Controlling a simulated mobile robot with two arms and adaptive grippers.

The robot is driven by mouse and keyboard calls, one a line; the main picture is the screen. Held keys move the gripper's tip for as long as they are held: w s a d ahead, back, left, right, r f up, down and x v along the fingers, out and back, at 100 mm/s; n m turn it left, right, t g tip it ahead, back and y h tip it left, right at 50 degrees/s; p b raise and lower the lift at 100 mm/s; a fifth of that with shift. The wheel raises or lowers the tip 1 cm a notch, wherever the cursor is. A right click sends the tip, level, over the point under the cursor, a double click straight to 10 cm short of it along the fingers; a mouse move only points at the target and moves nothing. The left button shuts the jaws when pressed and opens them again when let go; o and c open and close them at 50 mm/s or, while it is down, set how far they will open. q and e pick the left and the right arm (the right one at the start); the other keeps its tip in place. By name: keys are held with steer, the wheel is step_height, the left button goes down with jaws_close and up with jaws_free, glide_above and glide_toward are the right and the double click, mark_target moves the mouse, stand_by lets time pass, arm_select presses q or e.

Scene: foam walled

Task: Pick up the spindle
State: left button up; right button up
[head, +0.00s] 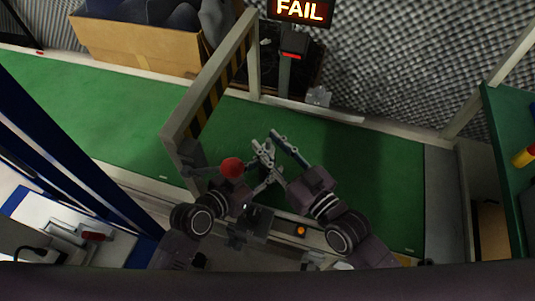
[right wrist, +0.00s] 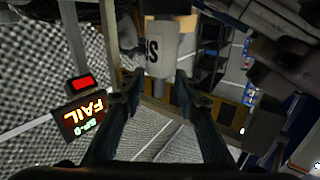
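A pale cylinder with dark lettering (right wrist: 162,48), which may be the spindle, shows in the right wrist view, with a narrower grey neck below it. My right gripper (right wrist: 160,78) has its two dark fingers spread, one on each side of this piece. I see slim gaps beside the neck, and contact is not clear. In the head view my right gripper (head: 288,148) reaches in over the green surface beside light grey parts (head: 264,153) that I cannot clearly tell apart. My left arm comes in close by, and its fingertips are not distinct among these parts.
A red ball-shaped knob (head: 231,167) stands close to my left arm. A grey frame with striped panels (head: 212,85) rises behind it. The green surface (head: 370,180) is clear to the right. A lit FAIL sign (head: 299,10) and a cardboard box (head: 140,43) are at the back.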

steer(key=shift+w+a, duration=0.2)
steer(key=shift+w, duration=0.05)
steer(key=shift+c, duration=0.6)
jaws_close()
step_height(320, 180, up, 10)
steer(key=shift+r, duration=0.1)
